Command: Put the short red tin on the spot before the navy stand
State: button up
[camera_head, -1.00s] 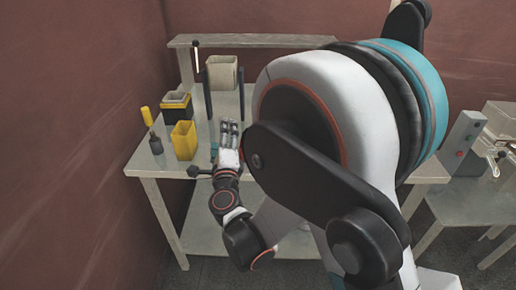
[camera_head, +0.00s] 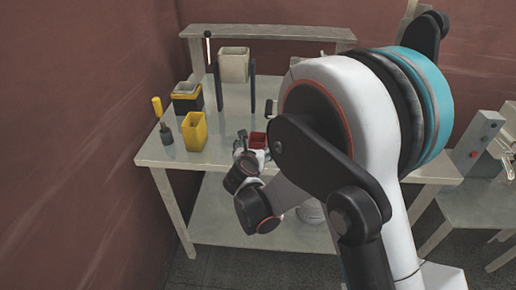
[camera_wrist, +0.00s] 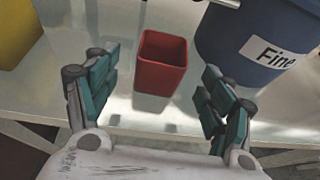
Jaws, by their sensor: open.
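The short red tin (camera_head: 258,140) is an open-topped square cup standing on the table near its front edge, partly hidden by my arm. In the wrist view the red tin (camera_wrist: 161,68) is upright between and slightly beyond my spread fingers. My gripper (camera_head: 243,147) is beside it; in the wrist view my gripper (camera_wrist: 160,75) is open and empty, with a gap on both sides of the tin. The navy stand (camera_head: 218,88) has two dark upright posts with a cream container (camera_head: 234,65) between them, behind and left of the tin.
A yellow cup (camera_head: 194,132), a yellow-and-black box (camera_head: 187,98) and a yellow-handled tool (camera_head: 161,120) stand on the left of the table (camera_head: 165,157). In the wrist view a blue tub labelled "Fine" (camera_wrist: 225,45) is close right of the tin. Table before the stand looks clear.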

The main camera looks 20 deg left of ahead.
aim_at(259, 139)
jog(key=shift+b+x, duration=1.05)
jog(key=shift+x, duration=2.5)
jog(key=shift+s+d, duration=0.1)
jog(key=c, duration=1.3)
jog(key=shift+r, duration=0.1)
